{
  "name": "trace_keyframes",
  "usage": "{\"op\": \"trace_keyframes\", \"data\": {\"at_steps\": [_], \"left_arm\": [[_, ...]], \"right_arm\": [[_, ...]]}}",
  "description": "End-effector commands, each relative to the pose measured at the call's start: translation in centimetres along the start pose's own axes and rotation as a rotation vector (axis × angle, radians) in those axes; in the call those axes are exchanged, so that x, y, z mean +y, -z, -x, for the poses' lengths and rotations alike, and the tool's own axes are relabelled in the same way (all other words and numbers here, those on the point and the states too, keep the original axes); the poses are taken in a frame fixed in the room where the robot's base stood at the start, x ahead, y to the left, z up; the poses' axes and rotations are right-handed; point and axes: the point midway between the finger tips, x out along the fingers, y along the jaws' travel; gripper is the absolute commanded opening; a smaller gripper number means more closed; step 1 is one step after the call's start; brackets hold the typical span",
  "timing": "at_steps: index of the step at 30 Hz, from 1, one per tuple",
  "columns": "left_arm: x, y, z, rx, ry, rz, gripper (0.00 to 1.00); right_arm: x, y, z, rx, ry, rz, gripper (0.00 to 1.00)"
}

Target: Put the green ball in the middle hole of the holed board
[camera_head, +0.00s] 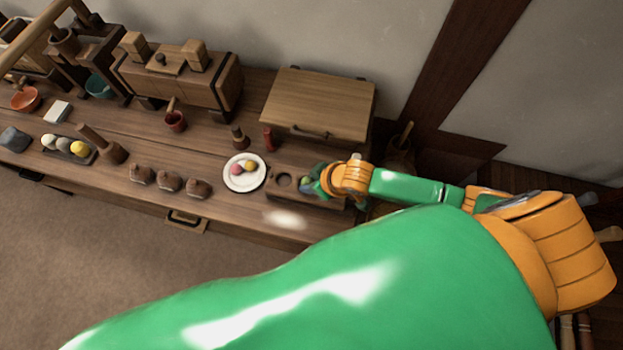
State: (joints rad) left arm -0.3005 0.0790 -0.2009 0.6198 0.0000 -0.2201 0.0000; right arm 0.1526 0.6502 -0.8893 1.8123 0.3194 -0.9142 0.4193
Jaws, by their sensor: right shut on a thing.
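The holed board (275,192) is a brown wooden block at the right part of the bench, just right of the white plate. One round dark hole (284,179) shows near its left end; the rest of its top is largely covered by my right gripper. My right gripper (308,183) is low over the board, its jaws shut on the green ball (304,181), of which only a small bit shows. I cannot tell whether the ball touches the board or sits in a hole. My left gripper is out of view.
The white plate (232,183) holds a pink ball (237,169) and a yellow ball (250,165). A red cylinder (269,138) and a wooden box with a sloped lid (318,103) stand behind the board.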

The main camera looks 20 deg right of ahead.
Motion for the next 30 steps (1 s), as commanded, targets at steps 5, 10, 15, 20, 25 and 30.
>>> {"op": "trace_keyframes", "data": {"at_steps": [5,10,15,20,25,30], "left_arm": [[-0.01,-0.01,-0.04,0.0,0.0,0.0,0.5],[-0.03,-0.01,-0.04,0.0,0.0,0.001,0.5],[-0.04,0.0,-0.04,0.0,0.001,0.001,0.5],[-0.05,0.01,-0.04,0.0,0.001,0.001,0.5],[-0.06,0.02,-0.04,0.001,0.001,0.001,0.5],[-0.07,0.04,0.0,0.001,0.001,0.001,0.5]], "right_arm": [[0.0,-0.01,-0.03,0.0,0.0,0.0,0.0],[0.0,-0.01,-0.03,0.0,0.0,0.0,0.51],[0.0,-0.01,-0.03,0.0,0.0,0.0,0.75],[0.0,-0.01,-0.03,0.0,0.0,0.0,0.75],[0.0,-0.01,-0.03,0.0,0.0,0.0,0.75],[0.0,0.0,0.0,0.0,0.0,0.0,0.75]]}}
